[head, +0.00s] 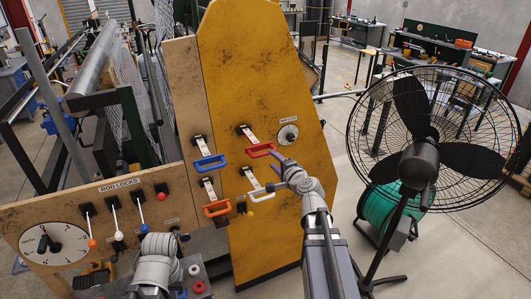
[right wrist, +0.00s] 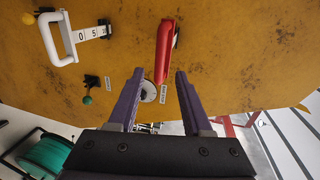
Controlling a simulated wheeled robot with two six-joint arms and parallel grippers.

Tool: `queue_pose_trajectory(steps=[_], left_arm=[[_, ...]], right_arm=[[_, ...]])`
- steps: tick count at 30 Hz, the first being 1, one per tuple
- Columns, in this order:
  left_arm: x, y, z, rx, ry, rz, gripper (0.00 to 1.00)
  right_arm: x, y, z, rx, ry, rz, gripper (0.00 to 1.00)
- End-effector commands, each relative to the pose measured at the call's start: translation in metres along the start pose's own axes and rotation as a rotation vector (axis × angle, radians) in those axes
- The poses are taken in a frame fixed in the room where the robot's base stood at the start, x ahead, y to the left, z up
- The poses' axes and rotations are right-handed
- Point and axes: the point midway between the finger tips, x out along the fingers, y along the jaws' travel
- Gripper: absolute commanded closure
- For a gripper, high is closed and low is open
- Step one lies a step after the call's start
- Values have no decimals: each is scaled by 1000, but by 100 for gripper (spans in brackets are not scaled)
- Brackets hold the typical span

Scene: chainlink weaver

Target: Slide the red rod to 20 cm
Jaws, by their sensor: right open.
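The red handle (head: 260,150) sits on the yellow panel at the end of a pale scale strip. In the right wrist view the red handle (right wrist: 165,50) is seen edge-on, just beyond the fingertips. My right gripper (head: 272,172) is open, with purple fingers, in front of the panel just below the red handle. In the right wrist view the gap between its fingers (right wrist: 157,82) is empty, and the handle appears apart from both. The red handle's scale reading is not legible. My left arm shows at the bottom of the head view; its fingers cannot be made out.
A white handle (head: 258,188) lies close below my right gripper. A blue handle (head: 209,162) and an orange handle (head: 216,208) are to the left. A round dial (head: 288,133) is right of the red handle. A large black fan (head: 420,160) stands at the right.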

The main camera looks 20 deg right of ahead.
Motion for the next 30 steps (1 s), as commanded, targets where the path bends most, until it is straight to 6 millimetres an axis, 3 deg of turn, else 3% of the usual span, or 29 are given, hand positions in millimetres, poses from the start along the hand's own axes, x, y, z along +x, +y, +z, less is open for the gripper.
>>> queue_pose_trajectory(steps=[15, 25, 30], left_arm=[[15, 1, -1, -1, 1, 0, 100], [15, 1, -1, -1, 1, 0, 100], [15, 1, -1, -1, 1, 0, 100]], right_arm=[[70, 1, 0, -2, -2, 1, 50], [73, 0, 1, -2, -1, 1, 52], [73, 0, 1, -2, -2, 1, 71]])
